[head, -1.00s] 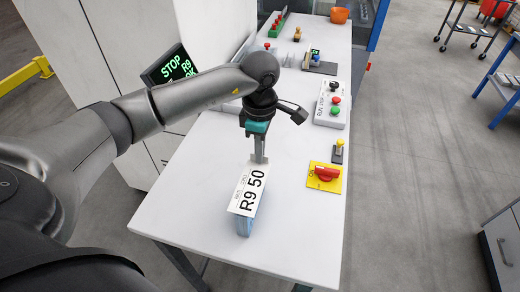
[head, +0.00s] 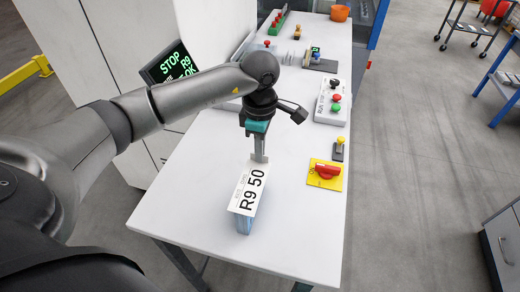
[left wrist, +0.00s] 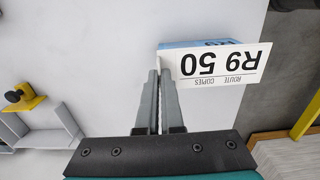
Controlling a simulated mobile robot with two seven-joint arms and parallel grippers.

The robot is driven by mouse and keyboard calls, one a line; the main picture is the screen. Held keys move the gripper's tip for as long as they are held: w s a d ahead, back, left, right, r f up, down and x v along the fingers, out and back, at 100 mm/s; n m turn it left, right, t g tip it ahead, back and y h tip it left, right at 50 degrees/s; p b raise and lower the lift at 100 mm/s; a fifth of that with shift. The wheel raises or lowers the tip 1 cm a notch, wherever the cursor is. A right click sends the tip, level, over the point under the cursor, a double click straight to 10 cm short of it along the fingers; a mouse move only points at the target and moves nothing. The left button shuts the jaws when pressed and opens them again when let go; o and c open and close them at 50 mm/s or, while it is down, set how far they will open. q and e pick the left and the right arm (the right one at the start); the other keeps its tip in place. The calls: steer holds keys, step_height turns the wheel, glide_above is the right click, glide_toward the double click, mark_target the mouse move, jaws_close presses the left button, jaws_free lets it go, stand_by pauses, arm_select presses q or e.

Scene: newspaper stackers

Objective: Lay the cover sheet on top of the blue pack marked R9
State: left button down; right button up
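The white cover sheet (head: 248,189), printed R9 50, is over the blue pack (head: 243,226) on the white table. In the left wrist view the sheet (left wrist: 222,64) covers most of the pack, and a blue strip of the pack (left wrist: 190,44) shows along one edge. The pack's own marking is mostly hidden. My left gripper (head: 260,158) is at the sheet's far end, fingers pointing down. In the left wrist view its fingers (left wrist: 158,72) are close together with a thin white edge between them. Whether the sheet rests fully on the pack is unclear. My right gripper is out of view.
A yellow plate with a red switch (head: 325,172) and a button box (head: 333,104) stand along the table's right side. A sign (head: 172,66) reads STOP, R9, OK. The table front around the pack is clear.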

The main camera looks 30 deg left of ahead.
arm_select(q)
steer(key=c, duration=1)
jaws_free()
step_height(320, 180, up, 15)
steer(key=shift+r, duration=0.15)
